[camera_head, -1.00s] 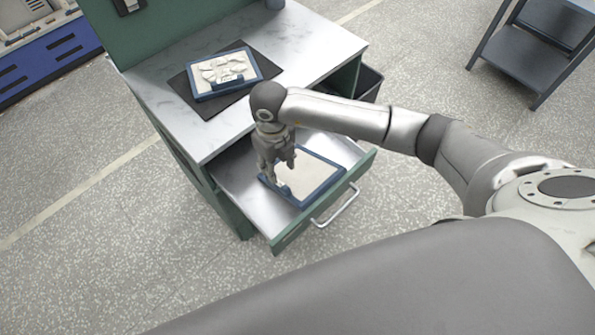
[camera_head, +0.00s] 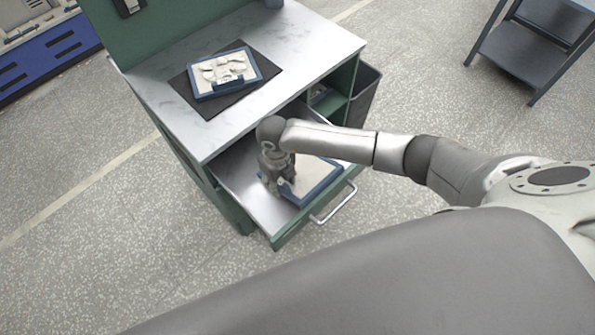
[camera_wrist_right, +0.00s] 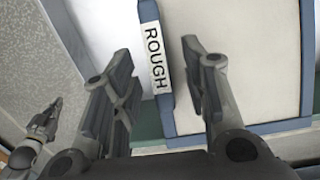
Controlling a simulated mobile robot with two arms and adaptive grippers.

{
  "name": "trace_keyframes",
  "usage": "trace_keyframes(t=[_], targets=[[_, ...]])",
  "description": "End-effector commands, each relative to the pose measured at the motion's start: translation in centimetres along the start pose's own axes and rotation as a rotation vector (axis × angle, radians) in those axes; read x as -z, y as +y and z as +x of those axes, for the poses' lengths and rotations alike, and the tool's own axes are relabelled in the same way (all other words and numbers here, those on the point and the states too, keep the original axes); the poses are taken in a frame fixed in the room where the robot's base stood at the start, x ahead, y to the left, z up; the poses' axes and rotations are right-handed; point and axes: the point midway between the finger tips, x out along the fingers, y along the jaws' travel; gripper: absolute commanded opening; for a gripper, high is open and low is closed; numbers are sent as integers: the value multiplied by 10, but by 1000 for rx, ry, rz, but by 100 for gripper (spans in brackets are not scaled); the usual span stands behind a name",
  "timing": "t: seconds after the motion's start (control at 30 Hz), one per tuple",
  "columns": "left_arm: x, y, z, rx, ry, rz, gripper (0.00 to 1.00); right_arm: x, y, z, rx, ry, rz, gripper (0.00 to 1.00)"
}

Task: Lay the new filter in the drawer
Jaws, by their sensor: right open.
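A blue-framed filter with a clean cream face (camera_head: 313,172) lies flat in the open drawer (camera_head: 240,176). My right gripper (camera_head: 279,188) is down at its left side, open. In the right wrist view the right gripper's two fingers (camera_wrist_right: 156,60) stand either side of the filter's tab (camera_wrist_right: 155,45), lettered ROUGH. I cannot tell whether they touch it. Another blue-framed filter (camera_head: 223,72), with crumpled pale lumps on it, lies on a dark mat on the worktop. What looks like my left gripper (camera_wrist_right: 44,124) shows small in the wrist view, its jaws unclear.
The dark mat (camera_head: 190,93) lies on the marbled worktop (camera_head: 300,50). The drawer front has a bar handle (camera_head: 335,205). A dark bin (camera_head: 366,85) stands beside the green cabinet, and a grey shelf cart (camera_head: 520,65) is at upper right. The floor in front is clear.

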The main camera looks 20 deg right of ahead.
Motion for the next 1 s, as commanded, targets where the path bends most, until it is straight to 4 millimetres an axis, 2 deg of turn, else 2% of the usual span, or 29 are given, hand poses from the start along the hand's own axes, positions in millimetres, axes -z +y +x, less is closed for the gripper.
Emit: trace_keyframes(t=[0.03, 0.33, 0.77, 1.0], targets=[[0, 0, 0, 0, 0, 0, 0, 0, 0, 0, 0, 0, 0, 38], [0, 0, 0, 0, 1, 0, 0, 0, 0, 0, 0, 0, 0, 0], [1, 0, 0, 1, 1, 0, 0, -1, 0, -3, 0, -1, 0, 0], [1, 0, 4, 1, 2, 0, 0, -2, 0, -23, 0, -4, -1, 0]])
